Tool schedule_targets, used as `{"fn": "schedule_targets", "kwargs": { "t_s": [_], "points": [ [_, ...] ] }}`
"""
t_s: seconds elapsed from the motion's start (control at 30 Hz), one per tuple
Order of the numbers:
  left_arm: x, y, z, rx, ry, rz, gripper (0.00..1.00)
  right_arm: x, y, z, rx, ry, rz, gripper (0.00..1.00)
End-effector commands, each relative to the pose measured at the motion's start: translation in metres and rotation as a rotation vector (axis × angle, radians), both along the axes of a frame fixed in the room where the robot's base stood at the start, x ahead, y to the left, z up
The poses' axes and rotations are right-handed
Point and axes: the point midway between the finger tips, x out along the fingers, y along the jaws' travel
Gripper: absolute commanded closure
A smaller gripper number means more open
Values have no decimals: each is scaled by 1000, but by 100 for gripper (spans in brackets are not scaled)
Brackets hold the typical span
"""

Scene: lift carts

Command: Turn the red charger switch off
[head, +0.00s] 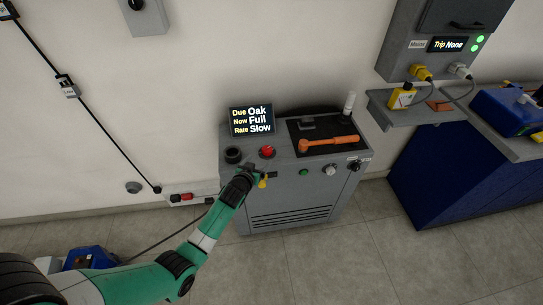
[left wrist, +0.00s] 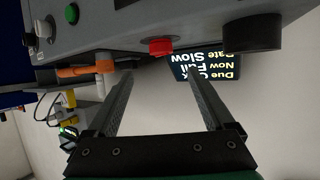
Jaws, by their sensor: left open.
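A grey cart (head: 290,215) stands against the wall. My left gripper (head: 258,178) is at the cart's front upper edge, just below the red knob. In the left wrist view its fingers (left wrist: 158,76) are apart and empty, with the red knob (left wrist: 160,46) beyond the tips, not touched. My right gripper is out of view.
A black knob (head: 233,155) stands left of the red one. An orange hammer-like tool (head: 328,144) lies on the cart's dark mat. Front controls include a green button (head: 304,172). A wall box (head: 440,45) reads "Trip None". A blue cabinet (head: 430,175) stands right; the floor before the cart is clear.

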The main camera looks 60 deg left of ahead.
Motion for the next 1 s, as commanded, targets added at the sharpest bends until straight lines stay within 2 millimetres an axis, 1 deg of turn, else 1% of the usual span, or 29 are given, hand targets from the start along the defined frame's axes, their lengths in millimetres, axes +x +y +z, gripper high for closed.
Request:
{"fn": "schedule_targets", "kwargs": {
  "t_s": [0.03, 0.17, 0.27, 0.37, 0.6, 0.73, 0.87, 1.0],
  "points": [
    [-1, 3, -4, 1, -3, 6, 14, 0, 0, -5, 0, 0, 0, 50],
    [-1, 4, -2, 2, -3, 7, 14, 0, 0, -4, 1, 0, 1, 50],
    [4, 8, -6, 2, -3, 7, 14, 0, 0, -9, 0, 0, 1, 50],
    [14, 17, -13, 3, -5, 6, 14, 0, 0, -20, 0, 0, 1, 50],
    [50, 50, -38, 3, -6, 6, 14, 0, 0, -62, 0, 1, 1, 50],
    [65, 64, -46, 3, -6, 6, 14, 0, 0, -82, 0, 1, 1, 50],
    [74, 72, -48, 2, -4, 6, 14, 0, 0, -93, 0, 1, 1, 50],
    [78, 75, -47, 3, -4, 6, 14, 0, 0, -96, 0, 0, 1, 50]
  ]
}}
